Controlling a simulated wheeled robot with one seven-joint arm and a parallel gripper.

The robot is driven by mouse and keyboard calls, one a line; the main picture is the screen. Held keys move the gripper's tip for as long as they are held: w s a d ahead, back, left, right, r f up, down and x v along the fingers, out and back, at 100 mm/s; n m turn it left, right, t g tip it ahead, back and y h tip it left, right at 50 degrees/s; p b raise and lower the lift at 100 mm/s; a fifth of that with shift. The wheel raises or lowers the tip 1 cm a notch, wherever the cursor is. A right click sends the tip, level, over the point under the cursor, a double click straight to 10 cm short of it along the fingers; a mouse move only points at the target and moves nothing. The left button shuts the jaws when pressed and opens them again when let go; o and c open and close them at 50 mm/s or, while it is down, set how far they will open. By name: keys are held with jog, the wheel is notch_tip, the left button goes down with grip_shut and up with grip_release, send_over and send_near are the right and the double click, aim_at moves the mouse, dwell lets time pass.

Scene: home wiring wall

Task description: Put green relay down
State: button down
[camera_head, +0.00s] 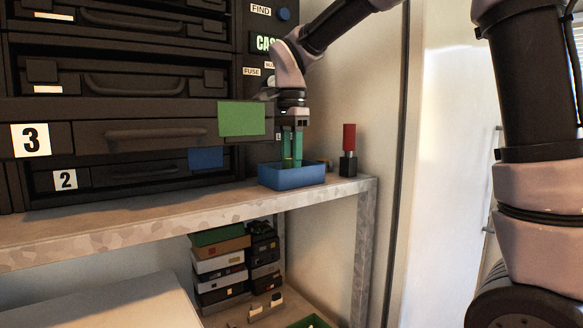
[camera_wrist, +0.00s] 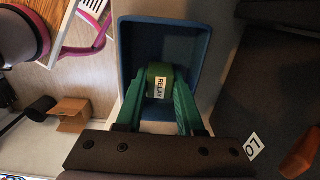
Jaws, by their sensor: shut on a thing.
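The green relay (camera_wrist: 160,80) has a white label reading RELAY and sits between my gripper's fingers in the wrist view. My gripper (camera_head: 292,160) points down and is shut on the relay. The blue tray (camera_head: 304,178) stands on the shelf below it, and the fingertips reach down to its opening. In the wrist view the blue tray (camera_wrist: 201,40) surrounds the relay on the far side and both flanks. In the head view the relay is mostly hidden by the fingers and the tray wall. I cannot tell whether it touches the tray floor.
A red-and-black object (camera_head: 349,150) stands on the shelf right of the tray. Dark drawers numbered 3 and 2 (camera_head: 65,180) are at the left, with a green panel (camera_head: 242,119). The shelf (camera_head: 130,212) is clear at the left. Stacked boxes (camera_head: 222,265) sit below.

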jog(key=shift+f, duration=0.5)
jog(key=c, duration=0.5)
grip_release()
jog(key=shift+f, duration=0.15)
notch_tip(320, 180, up, 12)
jog(key=shift+s+d+f+n+t+y, duration=0.35)
jog(key=shift+s+d+f+n+t, duration=1.35)
jog(key=shift+d, duration=2.2)
jog(key=shift+s+d+f+n+t+y, duration=0.3)
jog(key=shift+s+d+f+n+t, duration=0.7)
jog(key=shift+s+d, duration=2.05)
jog(key=shift+s+d+f+n+t+y, duration=0.35)
jog(key=shift+s+d+f+n+t, duration=1.1)
jog(key=shift+d, duration=3.25)
